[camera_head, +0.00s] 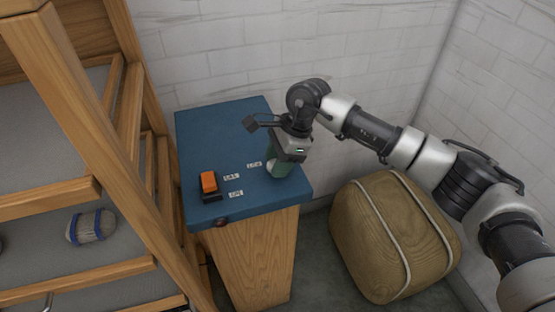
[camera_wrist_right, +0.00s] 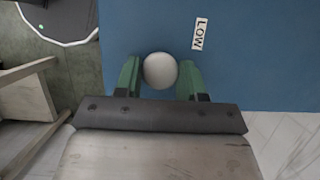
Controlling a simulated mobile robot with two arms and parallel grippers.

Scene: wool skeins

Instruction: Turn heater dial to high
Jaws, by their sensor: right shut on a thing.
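The heater dial is a round, pale grey knob (camera_wrist_right: 160,70) on the blue top (camera_head: 215,130) of a wooden cabinet. In the right wrist view it sits between the two green fingers of my right gripper (camera_wrist_right: 161,78), which is shut on it. A white label reading LOW (camera_wrist_right: 200,33) lies beside the dial. In the head view my right gripper (camera_head: 281,170) points down at the right part of the blue top and mostly hides the dial. Which way the dial points cannot be told. My left gripper is not in view.
An orange rocker switch (camera_head: 208,182) on a dark base stands at the left of the blue top, near several small white labels (camera_head: 236,194). A wooden rack (camera_head: 75,110) with a wool skein (camera_head: 92,227) is at the left. A large tan bale (camera_head: 385,240) stands at the right.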

